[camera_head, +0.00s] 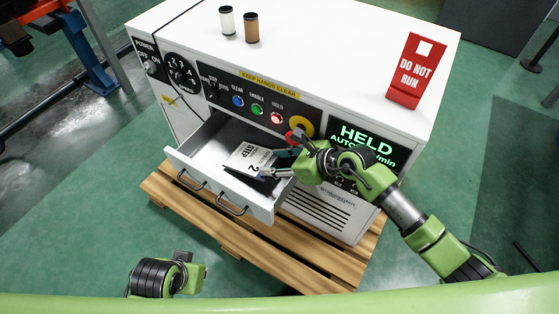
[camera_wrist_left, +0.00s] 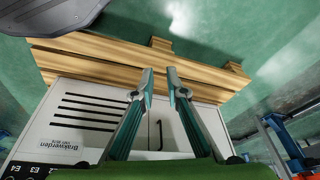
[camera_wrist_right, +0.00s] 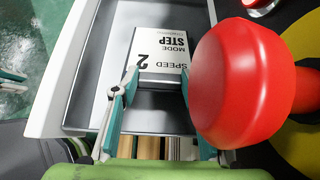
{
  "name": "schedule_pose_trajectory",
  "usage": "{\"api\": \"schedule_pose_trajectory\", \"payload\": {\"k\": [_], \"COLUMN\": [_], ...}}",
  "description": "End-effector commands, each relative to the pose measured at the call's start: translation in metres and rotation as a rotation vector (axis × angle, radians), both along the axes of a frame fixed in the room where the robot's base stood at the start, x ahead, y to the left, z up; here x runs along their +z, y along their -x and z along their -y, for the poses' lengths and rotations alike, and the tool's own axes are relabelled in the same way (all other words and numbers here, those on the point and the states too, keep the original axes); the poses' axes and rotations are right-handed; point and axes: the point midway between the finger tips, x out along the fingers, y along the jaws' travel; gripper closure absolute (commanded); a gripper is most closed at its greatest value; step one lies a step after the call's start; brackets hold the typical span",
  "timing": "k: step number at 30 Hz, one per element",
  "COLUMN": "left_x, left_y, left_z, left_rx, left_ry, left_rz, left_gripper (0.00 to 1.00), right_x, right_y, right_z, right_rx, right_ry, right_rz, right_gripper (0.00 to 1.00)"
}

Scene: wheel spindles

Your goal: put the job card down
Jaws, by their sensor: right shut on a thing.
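The job card (camera_head: 247,159) is white with black print reading "STEP" and "2". It is in the open drawer (camera_head: 178,160) of the white machine; whether it touches the drawer floor I cannot tell. My right gripper (camera_head: 277,165) is shut on its near edge.
The red knob (camera_wrist_right: 240,85) on a yellow disc is close beside my right gripper. The machine top (camera_head: 330,50) carries a white spool (camera_head: 227,20), a brown spool (camera_head: 251,27) and a red "DO NOT RUN" sign (camera_head: 410,72). A wooden pallet (camera_head: 240,255) lies below.

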Motion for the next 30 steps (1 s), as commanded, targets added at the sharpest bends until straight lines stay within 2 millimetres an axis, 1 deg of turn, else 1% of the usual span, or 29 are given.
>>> {"api": "schedule_pose_trajectory", "payload": {"k": [1,6,19,20,21,30], "left_x": [0.005,0.017,0.022,0.023,0.023,0.023], "left_y": [0.001,0.002,0.003,0.003,0.003,0.003], "left_z": [0.000,-0.001,-0.001,-0.001,-0.001,-0.001], "left_rx": [0.000,0.001,0.002,0.002,0.002,0.002], "left_ry": [0.000,0.000,0.000,0.001,0.000,0.000], "left_rz": [0.004,0.009,0.010,0.011,0.010,0.010], "left_gripper": [0.87,0.87,0.87,0.87,0.87,0.87], "right_x": [-0.004,-0.008,-0.010,-0.010,-0.010,-0.010], "right_y": [0.001,0.003,0.003,0.003,0.003,0.003], "right_z": [-0.002,-0.004,-0.004,-0.004,-0.004,-0.004], "right_rx": [0.001,0.001,0.001,0.001,0.001,0.001], "right_ry": [-0.001,-0.001,0.000,0.000,0.000,0.000], "right_rz": [0.000,0.002,0.001,0.001,0.001,0.001], "right_gripper": [0.94,0.94,0.94,0.54,0.52,0.52]}}
